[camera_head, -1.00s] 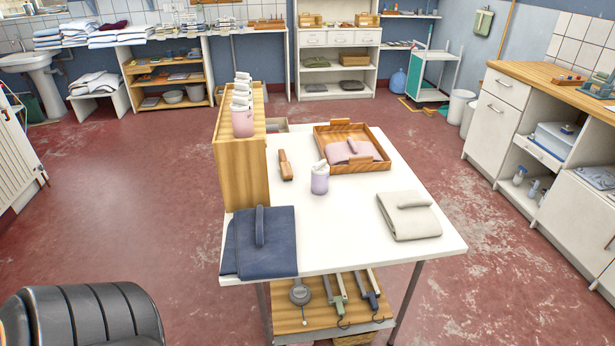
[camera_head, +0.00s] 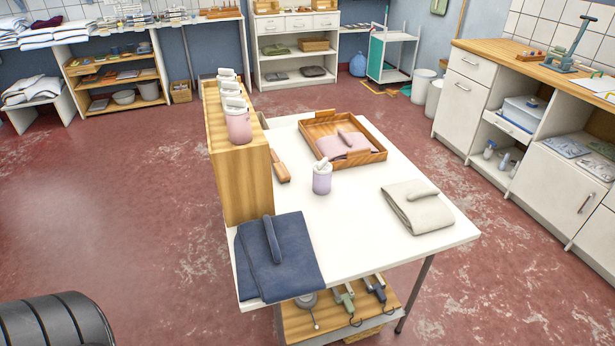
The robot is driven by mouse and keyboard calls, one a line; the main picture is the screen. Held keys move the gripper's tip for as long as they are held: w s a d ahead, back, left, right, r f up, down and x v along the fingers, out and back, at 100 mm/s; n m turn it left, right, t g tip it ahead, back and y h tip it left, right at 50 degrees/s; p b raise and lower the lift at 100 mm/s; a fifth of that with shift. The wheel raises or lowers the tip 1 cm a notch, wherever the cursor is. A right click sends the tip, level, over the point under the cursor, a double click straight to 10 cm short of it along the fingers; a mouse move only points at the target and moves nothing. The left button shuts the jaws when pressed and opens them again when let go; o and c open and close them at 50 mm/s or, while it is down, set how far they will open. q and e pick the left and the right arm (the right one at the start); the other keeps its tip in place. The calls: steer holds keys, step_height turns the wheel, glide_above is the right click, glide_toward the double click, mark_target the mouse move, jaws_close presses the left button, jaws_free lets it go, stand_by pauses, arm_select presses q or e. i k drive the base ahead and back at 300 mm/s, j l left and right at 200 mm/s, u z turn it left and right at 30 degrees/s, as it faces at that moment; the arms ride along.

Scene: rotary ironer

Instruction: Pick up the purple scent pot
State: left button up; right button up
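The purple scent pot (camera_head: 322,180) is a small pale lavender jar with a white, tilted piece at its top. It stands upright on the white table (camera_head: 345,225), near the middle. A row of similar pinkish pots with white tops (camera_head: 238,122) stands on top of the wooden stand (camera_head: 240,180) at the table's left side. Neither of my grippers is in view.
Around the pot are a wooden tray (camera_head: 375,157) holding a pink folded cloth (camera_head: 346,147), a wooden-handled piece (camera_head: 281,168), a beige folded cloth (camera_head: 415,210) and a navy folded cloth (camera_head: 278,258). The table's front middle is bare. Cabinets (camera_head: 475,95) line the right.

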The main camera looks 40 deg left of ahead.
mark_target(321, 183)
steer(key=k+j, duration=0.1)
steer(key=j, duration=1.15)
steer(key=k+j, duration=0.15)
steer(key=j, duration=0.45)
